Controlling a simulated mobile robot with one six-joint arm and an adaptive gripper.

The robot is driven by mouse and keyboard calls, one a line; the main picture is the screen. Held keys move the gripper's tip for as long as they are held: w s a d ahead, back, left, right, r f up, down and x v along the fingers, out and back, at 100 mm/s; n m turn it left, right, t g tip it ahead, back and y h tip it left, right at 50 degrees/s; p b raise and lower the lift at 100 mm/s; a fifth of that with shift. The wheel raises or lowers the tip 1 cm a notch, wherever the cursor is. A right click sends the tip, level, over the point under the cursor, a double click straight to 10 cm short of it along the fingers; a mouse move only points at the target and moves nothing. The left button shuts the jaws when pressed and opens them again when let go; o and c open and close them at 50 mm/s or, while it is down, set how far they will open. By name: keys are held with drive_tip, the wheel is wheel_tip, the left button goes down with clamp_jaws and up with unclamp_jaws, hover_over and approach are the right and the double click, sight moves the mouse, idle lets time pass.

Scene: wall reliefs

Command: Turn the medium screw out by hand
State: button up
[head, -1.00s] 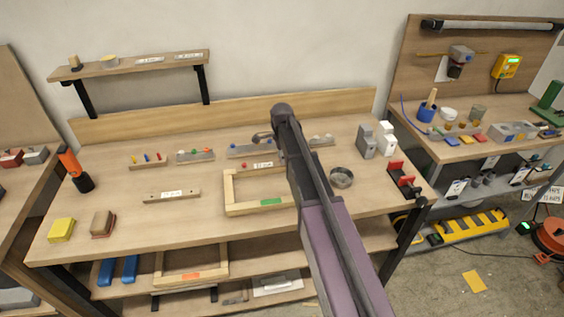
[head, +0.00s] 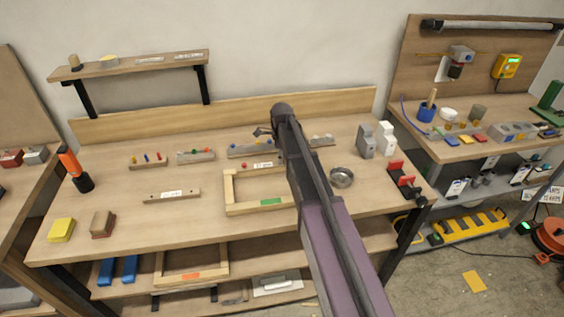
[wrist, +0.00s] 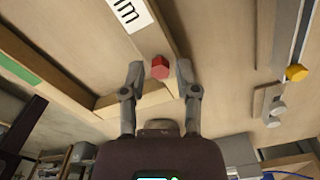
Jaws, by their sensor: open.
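A red hex-headed screw (wrist: 160,67) shows in the wrist view beside a white label ending in "mm". I cannot read whether it is marked medium. My gripper (wrist: 160,70) is open, with one fingertip on each side of the red head in the picture. I see no clear contact, and the screw's shaft is hidden. In the head view a small red head (head: 243,166) shows at the back of the light wooden frame (head: 228,190). There my gripper (head: 262,131) is mostly hidden behind my arm.
A rail with coloured pieces (head: 250,150) stands behind the frame. A round metal dish (head: 341,178) and a red-and-black clamp (head: 404,180) are to the right. A labelled wooden bar (head: 172,195) lies to the left.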

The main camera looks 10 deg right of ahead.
drive_tip(key=shift+m, duration=2.5)
clamp_jaws()
drive_tip(key=n, duration=0.4)
drive_tip(key=shift+n, duration=0.6)
